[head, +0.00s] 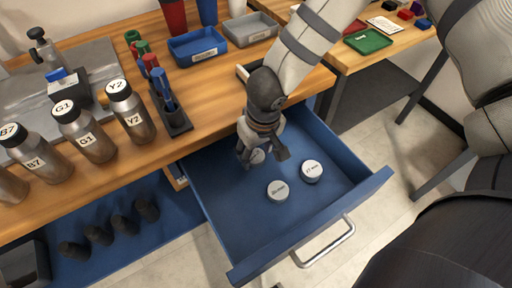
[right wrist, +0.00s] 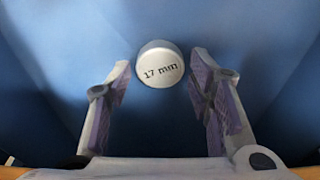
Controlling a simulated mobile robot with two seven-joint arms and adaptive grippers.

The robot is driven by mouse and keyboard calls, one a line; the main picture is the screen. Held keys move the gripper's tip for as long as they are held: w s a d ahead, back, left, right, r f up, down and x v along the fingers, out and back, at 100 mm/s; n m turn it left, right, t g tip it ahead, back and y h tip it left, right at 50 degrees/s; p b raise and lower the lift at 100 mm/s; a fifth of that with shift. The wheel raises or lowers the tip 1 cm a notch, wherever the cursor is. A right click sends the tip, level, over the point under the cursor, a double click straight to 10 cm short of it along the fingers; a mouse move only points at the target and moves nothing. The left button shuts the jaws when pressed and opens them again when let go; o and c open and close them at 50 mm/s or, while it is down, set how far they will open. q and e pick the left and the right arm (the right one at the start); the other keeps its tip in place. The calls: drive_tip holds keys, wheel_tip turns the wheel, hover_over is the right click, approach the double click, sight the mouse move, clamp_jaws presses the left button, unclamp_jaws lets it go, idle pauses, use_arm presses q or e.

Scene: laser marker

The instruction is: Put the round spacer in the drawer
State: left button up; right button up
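The blue drawer (head: 240,215) is pulled out under the wooden bench. Two round white-topped spacers lie on its floor, one in the middle (head: 277,190) and one farther right (head: 312,172). A third round spacer (head: 257,156) shows partly at my right gripper (head: 262,155), which points down into the drawer's back part. In the right wrist view a round spacer marked "17 mm" (right wrist: 160,66) sits just beyond and between the fingertips of the right gripper (right wrist: 161,80). Its fingers are apart, with gaps on both sides of the spacer. My left gripper is not in view.
Labelled metal bottles (head: 83,130) stand on the bench at left, beside a black holder with pens (head: 170,108). Blue (head: 198,45) and grey (head: 250,27) trays sit behind. Dark cylinders (head: 122,228) lie on a blue surface at lower left. The drawer's front floor is clear.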

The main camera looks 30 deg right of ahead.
sight(260, 162)
drive_tip(key=shift+r, duration=0.15)
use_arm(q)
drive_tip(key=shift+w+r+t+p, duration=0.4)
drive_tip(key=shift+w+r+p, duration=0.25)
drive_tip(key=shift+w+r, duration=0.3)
use_arm(e)
wheel_tip(260, 162, up, 13)
drive_tip(key=s, duration=0.2)
